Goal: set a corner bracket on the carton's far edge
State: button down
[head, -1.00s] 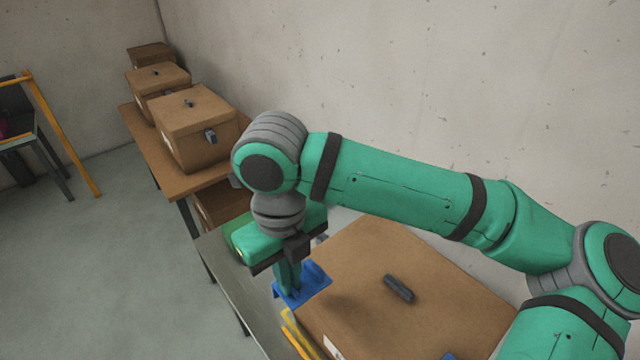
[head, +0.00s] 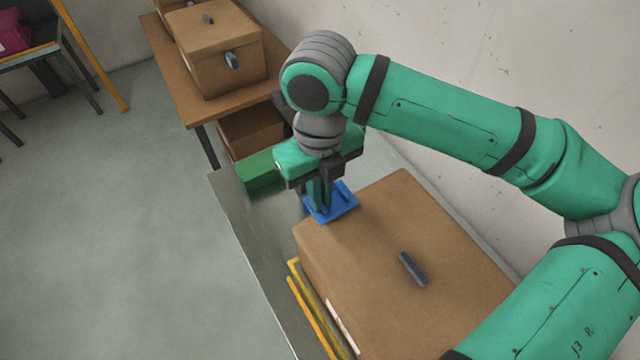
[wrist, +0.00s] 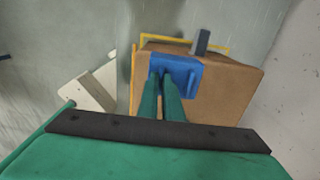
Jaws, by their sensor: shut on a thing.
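My gripper (head: 320,207) is shut on the blue corner bracket (head: 345,200), which lies over the far edge of the large brown carton (head: 370,235) in the head view, towards its left corner. In the wrist view my gripper's fingers (wrist: 163,82) hold the bracket (wrist: 183,76) at the edge of the carton (wrist: 228,95). Whether the bracket is fully seated on the edge or slightly above it, I cannot tell. The carton's top carries a dark handle (head: 413,268).
Yellow rails (head: 312,310) run along the carton's left side on the grey bench (head: 245,245). A green box-like thing (head: 262,172) sits left of my gripper. Other cartons (head: 220,45) stand on a brown table (head: 188,92) behind. Open floor lies left; a wall rises right.

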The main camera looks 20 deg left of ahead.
aim_at(320, 213)
jog(key=shift+f, duration=2.95)
jog(key=shift+a+f, duration=0.1)
jog(key=shift+f, duration=0.4)
jog(key=c, duration=1.5)
grip_release()
jog(key=shift+o, duration=0.2)
jog(key=shift+r, duration=3.5)
